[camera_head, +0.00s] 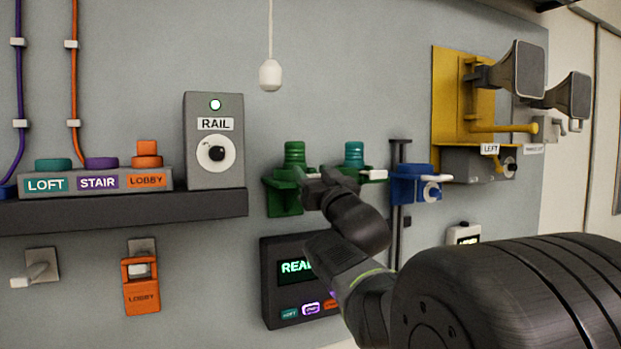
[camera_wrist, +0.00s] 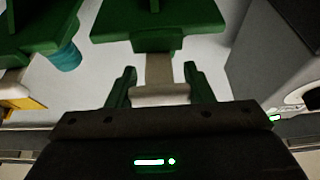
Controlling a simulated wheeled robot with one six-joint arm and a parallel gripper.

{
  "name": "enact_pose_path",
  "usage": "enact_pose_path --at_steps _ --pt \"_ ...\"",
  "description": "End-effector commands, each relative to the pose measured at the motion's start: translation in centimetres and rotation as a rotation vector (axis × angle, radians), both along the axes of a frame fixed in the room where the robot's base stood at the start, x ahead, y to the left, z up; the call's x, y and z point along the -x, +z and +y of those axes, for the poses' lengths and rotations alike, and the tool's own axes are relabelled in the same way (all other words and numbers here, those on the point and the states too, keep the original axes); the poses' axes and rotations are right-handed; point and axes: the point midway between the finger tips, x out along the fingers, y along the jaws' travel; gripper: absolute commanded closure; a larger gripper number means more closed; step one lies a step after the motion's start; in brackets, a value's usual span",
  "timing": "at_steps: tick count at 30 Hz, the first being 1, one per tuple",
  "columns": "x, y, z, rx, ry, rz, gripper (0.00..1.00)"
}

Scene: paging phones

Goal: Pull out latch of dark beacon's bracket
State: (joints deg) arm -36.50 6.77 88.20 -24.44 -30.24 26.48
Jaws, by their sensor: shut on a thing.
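The left green bracket (camera_head: 284,199) on the wall carries a dark green beacon (camera_head: 294,153). A second green bracket (camera_head: 374,175) carries a teal beacon (camera_head: 354,155). My gripper (camera_head: 318,180) is at the right side of the left bracket. In the wrist view, a pale latch (camera_wrist: 160,94) sticks out between two green guides under the green bracket (camera_wrist: 158,25). The dark edge of my gripper (camera_wrist: 160,118) covers its outer end. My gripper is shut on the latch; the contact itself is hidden.
A blue bracket (camera_head: 416,184) with a white latch is right of the green ones. A grey RAIL box (camera_head: 214,140) stands on a dark shelf (camera_head: 120,209) at left. A dark display panel (camera_head: 284,285) is below, partly behind my arm. Yellow horn mount (camera_head: 450,95) is at right.

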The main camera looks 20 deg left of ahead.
Motion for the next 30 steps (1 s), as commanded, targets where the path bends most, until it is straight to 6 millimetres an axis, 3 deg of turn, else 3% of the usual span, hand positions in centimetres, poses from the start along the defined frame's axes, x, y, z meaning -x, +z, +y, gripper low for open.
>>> enact_pose_path --at_steps 8,9,12,23,30 --pt "0.3 0.0 -0.4 0.000 -0.001 0.000 0.94" --pt "0.3 -0.1 -0.4 0.000 -0.001 0.000 0.51" --pt "0.3 0.0 -0.4 0.000 -0.001 0.000 0.31" --pt "0.5 -0.2 -0.6 -0.001 -0.001 0.000 0.31" --pt "2.7 -1.8 -3.2 -0.001 -0.003 -0.002 0.31"
